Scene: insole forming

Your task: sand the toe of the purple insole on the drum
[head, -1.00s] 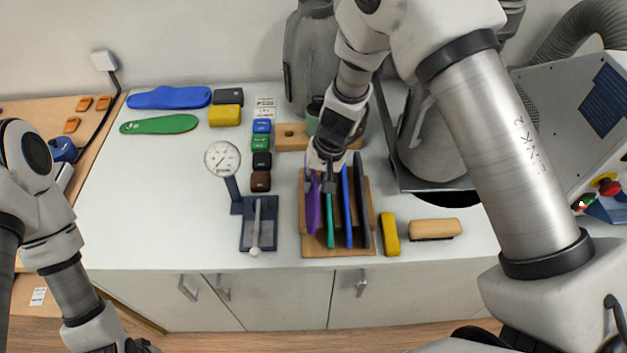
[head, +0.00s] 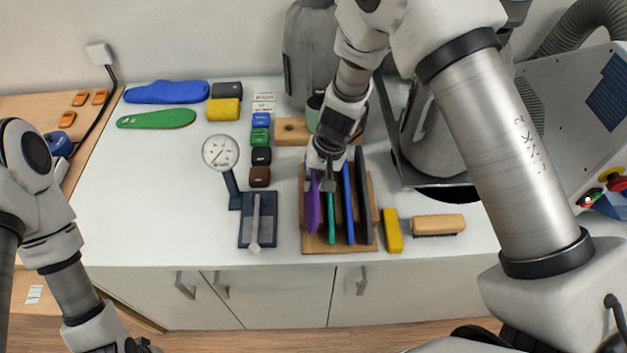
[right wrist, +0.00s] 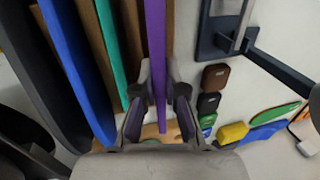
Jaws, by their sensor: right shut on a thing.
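The purple insole (head: 313,210) stands on edge in the wooden rack (head: 368,238), leftmost of several upright insoles. My right gripper (head: 323,168) is over the rack's back part. In the right wrist view, its fingers (right wrist: 157,108) are shut on the purple insole (right wrist: 154,45), one on each side. Whether the insole has lifted off the rack does not show. Of my left arm, only links and a dark piece at the bottom edge show; its fingers cannot be made out. The drum cannot be clearly made out; the machine (head: 560,100) is at the right, partly behind my right arm.
Teal (head: 331,217), blue (head: 348,205) and black (head: 363,195) insoles stand close beside the purple one. A dial gauge (head: 220,153) is left of the rack. A yellow block (head: 392,230) and a brush (head: 438,225) lie right of it. The table's left middle is clear.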

